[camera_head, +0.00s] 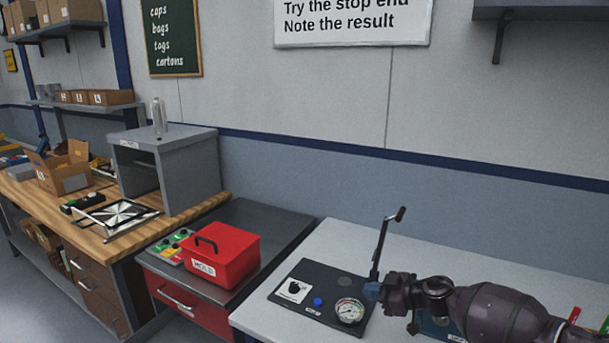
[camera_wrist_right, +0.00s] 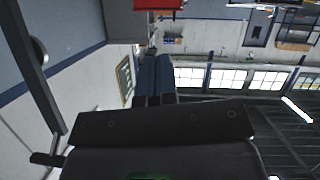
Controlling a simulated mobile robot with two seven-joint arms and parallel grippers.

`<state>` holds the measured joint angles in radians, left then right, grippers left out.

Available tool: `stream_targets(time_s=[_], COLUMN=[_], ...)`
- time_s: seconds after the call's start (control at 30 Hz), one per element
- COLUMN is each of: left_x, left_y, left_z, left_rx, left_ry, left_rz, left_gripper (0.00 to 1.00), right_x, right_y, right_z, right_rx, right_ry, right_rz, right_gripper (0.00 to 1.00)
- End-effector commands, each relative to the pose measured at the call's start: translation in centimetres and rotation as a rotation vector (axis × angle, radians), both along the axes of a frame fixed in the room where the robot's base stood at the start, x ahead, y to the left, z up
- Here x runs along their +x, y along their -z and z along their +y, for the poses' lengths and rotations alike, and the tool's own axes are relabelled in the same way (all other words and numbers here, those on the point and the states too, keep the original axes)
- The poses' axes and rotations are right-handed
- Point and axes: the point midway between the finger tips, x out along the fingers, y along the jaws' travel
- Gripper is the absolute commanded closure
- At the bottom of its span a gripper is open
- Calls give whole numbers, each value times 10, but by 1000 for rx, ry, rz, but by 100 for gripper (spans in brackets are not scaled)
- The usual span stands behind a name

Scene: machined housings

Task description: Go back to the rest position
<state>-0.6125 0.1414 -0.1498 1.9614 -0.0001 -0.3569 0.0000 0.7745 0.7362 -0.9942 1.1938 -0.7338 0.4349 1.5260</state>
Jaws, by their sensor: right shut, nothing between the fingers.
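My right gripper (camera_head: 374,291) is at the lower right of the head view, its arm coming in from the right. Its blue fingertips are together and empty, over the right edge of a dark panel (camera_head: 300,306), close to the foot of an upright black lever (camera_head: 384,240). I cannot tell whether they touch the lever. In the right wrist view the gripper's dark blue fingers (camera_wrist_right: 154,78) lie side by side with nothing between them. My left gripper is not in view.
The panel has a dial gauge (camera_head: 349,311), a blue button (camera_head: 318,302) and a black knob (camera_head: 294,288). It sits on a pale table (camera_head: 345,240). A red mold box (camera_head: 221,255) stands on the dark bench to the left. A grey open-fronted housing (camera_head: 195,170) stands farther left.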

Motion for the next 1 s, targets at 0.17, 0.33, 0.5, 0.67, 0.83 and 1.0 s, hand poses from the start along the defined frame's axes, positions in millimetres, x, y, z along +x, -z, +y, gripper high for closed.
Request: stream_targets(time_s=[0.17,0.33,0.5,0.67,0.83,1.0], left_x=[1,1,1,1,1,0], left_y=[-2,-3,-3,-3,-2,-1], left_z=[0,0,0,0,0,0], left_rx=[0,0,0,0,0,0], left_ry=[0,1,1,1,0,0], left_rz=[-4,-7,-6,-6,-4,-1], left_gripper=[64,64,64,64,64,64], right_x=[-41,-75,-112,-154,-210,-278], right_y=[17,21,26,35,46,55], right_z=[46,59,49,23,-12,-49], right_rx=[141,207,205,147,40,-94], right_ry=[149,356,585,790,965,1079], right_rz=[-89,-121,-85,9,166,361], right_gripper=[100,100,100,100,100,100])
